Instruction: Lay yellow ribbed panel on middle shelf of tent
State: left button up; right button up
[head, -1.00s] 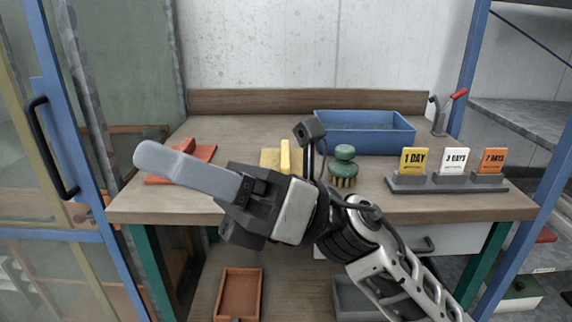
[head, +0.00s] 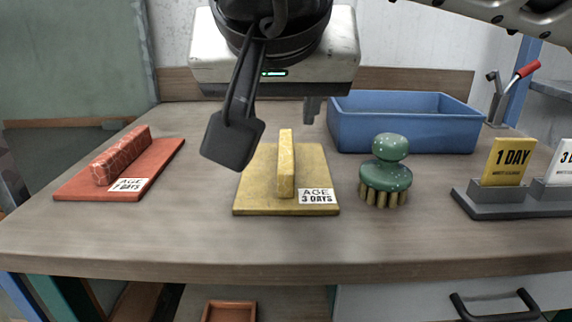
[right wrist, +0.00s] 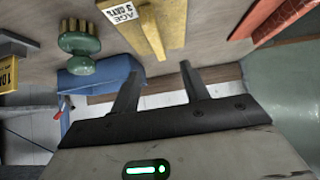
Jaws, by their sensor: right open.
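The yellow ribbed panel (head: 262,185) lies flat on the bench, with an upright rib (head: 286,165) and a label reading "AGE 3 DAYS". It also shows in the right wrist view (right wrist: 172,22), beyond the fingertips. My right gripper (head: 280,108) is above and behind the panel in the head view; a black box on it hides part of the fingers and the panel's back left corner. In the right wrist view its two fingers (right wrist: 161,74) stand apart with nothing between them. My left gripper is out of view. The tent's shelves cannot be seen now.
A red panel (head: 128,180) labelled "AGE 7 DAYS" lies left of the yellow one. A green brush (head: 385,172) stands close on its right, with a blue tray (head: 400,122) behind. Day signs (head: 508,160) stand far right. The front strip of the bench is clear.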

aim_at(286, 148)
jog(key=b+x, duration=0.1)
jog(key=x, duration=0.7)
jog(key=shift+w+f, duration=0.2)
jog(key=shift+f, duration=0.15)
jog(key=shift+w+d+f, duration=0.1)
jog(key=shift+w+f, duration=0.15)
jog(key=shift+w, duration=0.05)
jog(key=x, duration=0.3)
jog(key=b+x, duration=0.1)
jog(key=shift+w+d, duration=0.3)
jog(key=shift+w, duration=0.1)
grip_shut()
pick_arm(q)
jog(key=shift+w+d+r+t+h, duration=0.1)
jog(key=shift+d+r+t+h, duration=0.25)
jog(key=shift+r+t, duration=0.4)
pick_arm(e)
jog(key=shift+r, duration=0.15)
